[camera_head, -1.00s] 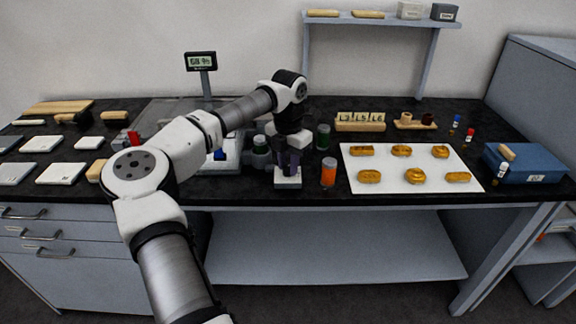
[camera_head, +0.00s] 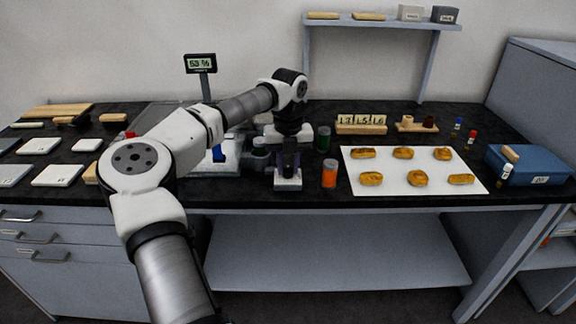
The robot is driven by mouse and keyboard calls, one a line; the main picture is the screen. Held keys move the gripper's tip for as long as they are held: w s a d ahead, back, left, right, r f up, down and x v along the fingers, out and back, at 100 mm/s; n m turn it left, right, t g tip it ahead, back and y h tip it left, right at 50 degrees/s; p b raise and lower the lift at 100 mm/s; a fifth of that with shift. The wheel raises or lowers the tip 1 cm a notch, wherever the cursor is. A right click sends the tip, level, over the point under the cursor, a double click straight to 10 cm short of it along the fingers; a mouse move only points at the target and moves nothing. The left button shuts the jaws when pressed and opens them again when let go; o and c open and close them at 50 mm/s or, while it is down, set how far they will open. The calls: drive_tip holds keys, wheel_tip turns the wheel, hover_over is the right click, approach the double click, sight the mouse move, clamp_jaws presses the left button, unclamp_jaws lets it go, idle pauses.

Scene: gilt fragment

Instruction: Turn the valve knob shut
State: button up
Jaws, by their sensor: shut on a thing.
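My gripper (camera_head: 289,164) points straight down at the front of the dark bench and is shut on the valve knob. The knob itself is mostly hidden by the dark fingers. Below them, the small pale valve base (camera_head: 288,184) stands on the bench near its front edge. A display on a post (camera_head: 200,63) behind the bench shows a percentage that looks like the low fifties; its digits are small.
An orange-bodied jar (camera_head: 329,174) stands close right of the gripper and a green jar (camera_head: 323,139) behind it. A white sheet (camera_head: 395,181) with several golden pieces lies farther right. A blue box (camera_head: 527,164) is at far right. White tiles (camera_head: 58,176) lie at left.

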sight(289, 168)
drive_tip(key=shift+n, duration=0.3)
idle(0.4)
drive_tip(key=o, duration=1)
drive_tip(key=shift+r, duration=0.15)
wheel_tip(289, 168, up, 14)
drive_tip(key=b, duration=0.1)
drive_tip(key=shift+d+f, duration=0.1)
drive_tip(key=shift+f, duration=0.1)
